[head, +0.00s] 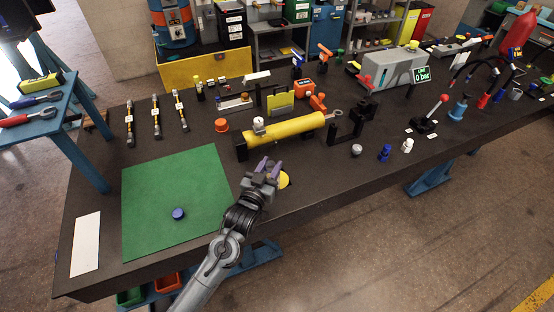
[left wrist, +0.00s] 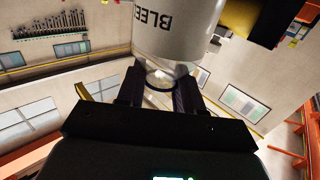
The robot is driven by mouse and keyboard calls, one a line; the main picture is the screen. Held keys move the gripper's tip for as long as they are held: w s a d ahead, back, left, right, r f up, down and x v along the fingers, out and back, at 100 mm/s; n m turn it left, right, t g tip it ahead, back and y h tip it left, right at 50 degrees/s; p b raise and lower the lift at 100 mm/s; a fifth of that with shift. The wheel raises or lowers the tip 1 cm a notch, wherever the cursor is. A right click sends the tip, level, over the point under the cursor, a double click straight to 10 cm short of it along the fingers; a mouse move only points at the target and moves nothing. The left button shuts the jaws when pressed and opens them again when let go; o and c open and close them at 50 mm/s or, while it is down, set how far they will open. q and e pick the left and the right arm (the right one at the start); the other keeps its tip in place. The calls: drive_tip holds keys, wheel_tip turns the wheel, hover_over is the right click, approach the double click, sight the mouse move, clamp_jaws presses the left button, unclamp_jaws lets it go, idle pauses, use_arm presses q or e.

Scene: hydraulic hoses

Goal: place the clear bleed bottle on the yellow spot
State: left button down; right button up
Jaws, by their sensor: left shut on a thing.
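The clear bleed bottle (left wrist: 172,30) fills the top middle of the left wrist view, with its dark lettering upside down. My left gripper (left wrist: 160,88) is shut on its narrow end. In the head view, my left gripper (head: 270,168) is over the front part of the bench, just in front of the yellow cylinder. The yellow spot (head: 285,180) shows partly beside the gripper's right side; the gripper hides the rest. The bottle is hard to make out between the fingers in the head view. My right gripper is not in view.
The yellow cylinder (head: 290,132) lies in black supports behind the gripper. Small caps and a blue fitting (head: 384,153) stand to the right. The bench front between is clear.

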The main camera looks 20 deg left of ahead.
use_arm(q)
drive_tip(key=shift+w, duration=0.8)
drive_tip(key=w, duration=0.1)
drive_tip(key=w+f, duration=0.1)
drive_tip(key=w+b, duration=0.1)
drive_tip(key=shift+w+d+f, duration=0.1)
drive_tip(key=shift+w+f, duration=0.1)
drive_tip(key=shift+f, duration=0.05)
drive_tip(key=shift+w+f, duration=0.1)
drive_tip(key=c, duration=0.8)
unclamp_jaws()
drive_tip(key=shift+f, duration=0.1)
drive_tip(key=shift+o, duration=0.3)
